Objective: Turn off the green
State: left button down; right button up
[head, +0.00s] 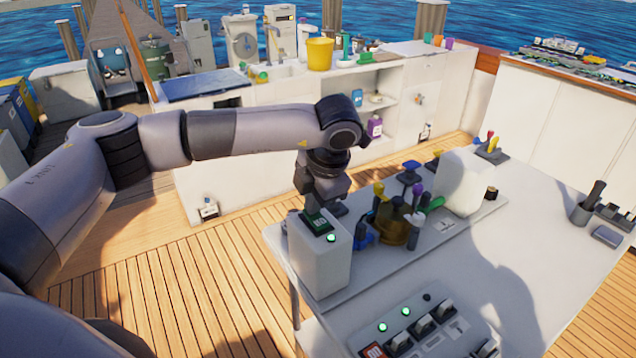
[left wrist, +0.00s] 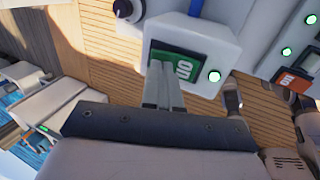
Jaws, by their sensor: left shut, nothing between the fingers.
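The green switch (head: 318,224) sits on top of a white box at the near left corner of the table, with a lit green lamp (head: 331,238) beside it. In the left wrist view the green switch (left wrist: 184,66) shows white lettering, and its lamp (left wrist: 214,75) glows green. My left gripper (head: 324,208) points down at the switch. In the left wrist view its shut, empty fingers (left wrist: 162,68) overlap the left part of the switch; I cannot tell whether they touch it. My right gripper is not in view.
A panel with a red switch (head: 374,351), several levers and green lamps stands at the table's near edge. Right of the green switch is a cluster of coloured handles around a brown pot (head: 398,230). A white block (head: 466,182) stands beyond. The right table top is mostly clear.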

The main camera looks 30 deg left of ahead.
pick_arm(q)
jog(key=shift+a+f, duration=0.1)
jog(key=shift+f, duration=0.2)
jog(key=shift+w+a+f+g+h+b, duration=0.2)
jog(key=shift+a+f+g+h+b, duration=0.1)
jog(key=shift+f+h+b, duration=0.1)
jog(key=shift+d+r, duration=0.15)
jog(key=shift+s, duration=0.1)
jog(key=shift+d, duration=0.1)
jog(key=shift+s+d, duration=0.45)
jog(key=shift+d, duration=0.2)
